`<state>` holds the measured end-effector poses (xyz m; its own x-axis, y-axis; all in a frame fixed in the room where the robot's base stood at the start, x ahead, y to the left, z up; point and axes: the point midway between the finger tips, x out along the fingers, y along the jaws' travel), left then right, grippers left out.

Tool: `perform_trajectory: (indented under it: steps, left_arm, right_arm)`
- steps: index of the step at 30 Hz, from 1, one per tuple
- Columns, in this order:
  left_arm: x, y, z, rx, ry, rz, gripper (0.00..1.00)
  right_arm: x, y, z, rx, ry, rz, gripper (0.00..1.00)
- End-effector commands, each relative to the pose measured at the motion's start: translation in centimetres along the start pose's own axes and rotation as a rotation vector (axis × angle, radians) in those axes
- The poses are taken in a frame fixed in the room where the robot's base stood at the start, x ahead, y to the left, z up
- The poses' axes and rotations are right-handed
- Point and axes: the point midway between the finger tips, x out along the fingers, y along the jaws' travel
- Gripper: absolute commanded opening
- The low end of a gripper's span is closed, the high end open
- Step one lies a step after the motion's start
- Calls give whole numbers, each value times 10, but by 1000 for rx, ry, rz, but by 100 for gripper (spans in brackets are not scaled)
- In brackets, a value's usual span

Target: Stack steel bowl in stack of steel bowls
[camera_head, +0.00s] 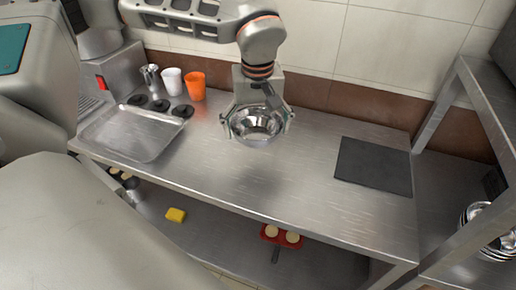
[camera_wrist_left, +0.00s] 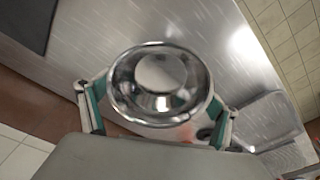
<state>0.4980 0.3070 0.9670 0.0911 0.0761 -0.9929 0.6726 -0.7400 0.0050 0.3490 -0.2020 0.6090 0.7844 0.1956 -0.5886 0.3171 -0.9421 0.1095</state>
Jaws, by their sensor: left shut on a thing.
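A shiny steel bowl (camera_head: 256,124) is held in my left gripper (camera_head: 257,118), over the middle of the steel counter. In the left wrist view the bowl (camera_wrist_left: 160,84) lies between the two fingers of the left gripper (camera_wrist_left: 158,100), with its opening toward the camera. The gripper is shut on the bowl by its sides. The stack of steel bowls (camera_head: 487,232) sits on a lower shelf at the far right, partly hidden by the shelf frame. My right gripper does not show.
The steel counter (camera_head: 270,172) is mostly clear, with a dark mat (camera_head: 373,165) at right. At left are a steel tray (camera_head: 134,147), dark round items, a white cup (camera_head: 172,81) and an orange cup (camera_head: 195,85). Below lie a yellow sponge (camera_head: 176,215) and a red tray (camera_head: 281,236). A metal post (camera_head: 487,108) stands at right.

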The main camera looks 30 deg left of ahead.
Motion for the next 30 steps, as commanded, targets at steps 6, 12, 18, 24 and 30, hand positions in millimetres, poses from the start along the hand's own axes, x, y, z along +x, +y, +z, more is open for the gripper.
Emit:
perform_trajectory:
  steps: [6, 12, 18, 24, 30]
  left_arm:
    - [22, 0, 3, 1, 0, 1, 66]
    - [40, -1, 5, 2, -1, -2, 66]
    - [65, 0, 8, 2, -1, 0, 66]
    - [64, 0, 8, 1, 1, 2, 66]
    - [67, 0, 8, 1, 1, 1, 94]
  right_arm:
    - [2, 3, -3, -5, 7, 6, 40]
    - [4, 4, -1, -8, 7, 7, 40]
    - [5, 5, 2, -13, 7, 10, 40]
    - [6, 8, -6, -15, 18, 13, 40]
    - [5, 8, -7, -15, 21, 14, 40]
